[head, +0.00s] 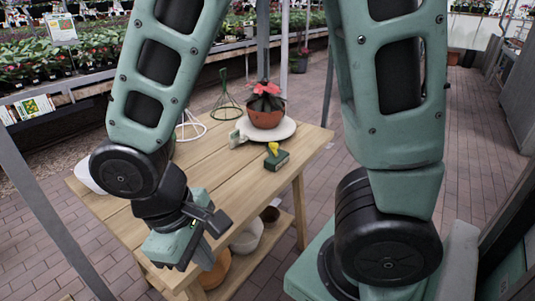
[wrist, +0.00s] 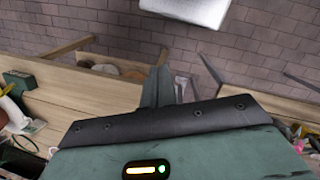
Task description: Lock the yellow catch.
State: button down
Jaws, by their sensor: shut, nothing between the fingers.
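The yellow catch (head: 273,149) sits on top of a small dark green block (head: 277,160) near the right side of the wooden table. Its exact position, turned or straight, is too small to tell. The green block also shows at the left edge of the wrist view (wrist: 20,80), with a bit of yellow beside it.
A potted red plant (head: 266,112) stands on a round pale board (head: 282,130) behind the block, with a pale green piece (head: 237,138) beside it. Wire stands (head: 227,105) are further back. Bare table top (head: 226,165) lies between my gripper and the block. Pots sit on the lower shelf (head: 262,255).

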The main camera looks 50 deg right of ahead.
aim_at(273, 147)
jog(key=w+d+f+m+h, duration=0.1)
jog(key=w+d+f+h, duration=0.2)
jog(key=d, duration=0.4)
jog(key=w+d+f+m+h, duration=0.2)
jog(key=w+d+f+h, duration=0.1)
jog(key=w+d+h, duration=0.2)
jog(key=w+d+f+m+h, duration=0.1)
jog(key=w+d+f+h, duration=0.3)
jog(key=d, duration=0.5)
jog(key=shift+w+d+h, duration=0.25)
jog(key=shift+d+h, duration=0.15)
jog(key=shift+h, duration=0.3)
jog(key=w+d+t+h, duration=0.1)
jog(key=w, duration=0.1)
jog(key=w+d+r+t+h, duration=0.1)
jog(key=w+d+h, duration=0.1)
jog(key=shift+w+d+t, duration=0.2)
jog(key=shift+d+t, duration=0.05)
jog(key=shift+t, duration=0.15)
jog(key=shift+w+d+r+t, duration=0.15)
jog(key=shift+w+d+t, duration=0.05)
jog(key=shift+w+t, duration=0.2)
jog(key=shift+b, duration=0.3)
jog(key=shift+d, duration=0.1)
